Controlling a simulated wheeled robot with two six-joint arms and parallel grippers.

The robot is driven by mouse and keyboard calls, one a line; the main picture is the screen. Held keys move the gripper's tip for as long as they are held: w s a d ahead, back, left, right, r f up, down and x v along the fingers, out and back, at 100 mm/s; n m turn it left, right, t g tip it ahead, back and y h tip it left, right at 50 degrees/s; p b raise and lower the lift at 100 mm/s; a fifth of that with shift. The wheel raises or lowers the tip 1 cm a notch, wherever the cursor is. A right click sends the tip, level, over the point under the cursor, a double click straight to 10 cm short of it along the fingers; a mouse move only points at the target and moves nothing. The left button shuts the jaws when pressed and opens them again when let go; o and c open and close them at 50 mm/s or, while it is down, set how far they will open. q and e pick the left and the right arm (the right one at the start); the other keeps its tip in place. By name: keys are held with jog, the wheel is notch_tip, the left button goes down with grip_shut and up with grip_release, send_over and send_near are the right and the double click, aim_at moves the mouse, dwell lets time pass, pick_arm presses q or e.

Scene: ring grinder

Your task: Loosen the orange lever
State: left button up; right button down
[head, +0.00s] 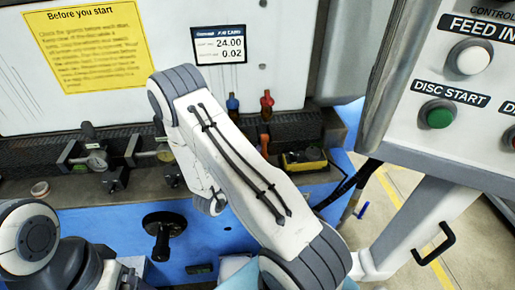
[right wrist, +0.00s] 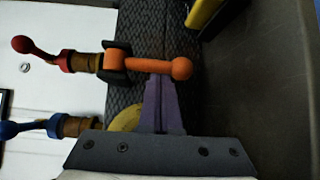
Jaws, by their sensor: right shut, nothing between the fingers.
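The orange lever (right wrist: 150,65) has a ball at one end and a dark fork-like mount at the other. It lies sideways across the right wrist view. In the head view the orange lever (head: 265,142) shows small below the red handle, partly behind my right arm. My right gripper (right wrist: 161,82) is shut and empty. Its purple fingertips are at the lever's shaft, between the mount and the ball; I cannot tell whether they touch it. In the head view my right arm hides its fingers. My left gripper is out of view.
A red-handled valve (right wrist: 38,52) and a blue-handled valve (right wrist: 30,128) stand beside the lever. A yellow-topped box (head: 304,158) is to its right. A control panel (head: 455,100) stands at the right. A dark handwheel (head: 164,225) is on the blue front.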

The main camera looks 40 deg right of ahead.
jog(key=s+n+g+y+p, duration=0.1)
jog(key=p, duration=0.3)
jog(key=s+a+r+n+g+y+p, duration=0.1)
jog(key=y+p, duration=0.1)
jog(key=p, duration=0.3)
jog(key=s+r+n+g+y+p, duration=0.1)
jog(key=p, duration=0.4)
jog(key=shift+a+n+y, duration=0.3)
jog(key=shift+a, duration=0.05)
jog(key=shift+s+a+r+p, duration=0.2)
jog(key=shift+s+r+p, duration=0.1)
jog(key=shift+p, duration=0.8)
pick_arm(q)
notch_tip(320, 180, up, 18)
jog(key=p, duration=0.1)
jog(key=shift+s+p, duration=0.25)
jog(key=shift+p, duration=0.1)
pick_arm(e)
jog(key=shift+s+a+r, duration=0.15)
jog(key=shift+s+r, duration=0.1)
jog(key=shift+r, duration=0.3)
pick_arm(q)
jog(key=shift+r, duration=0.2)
pick_arm(e)
jog(key=shift+r, duration=0.25)
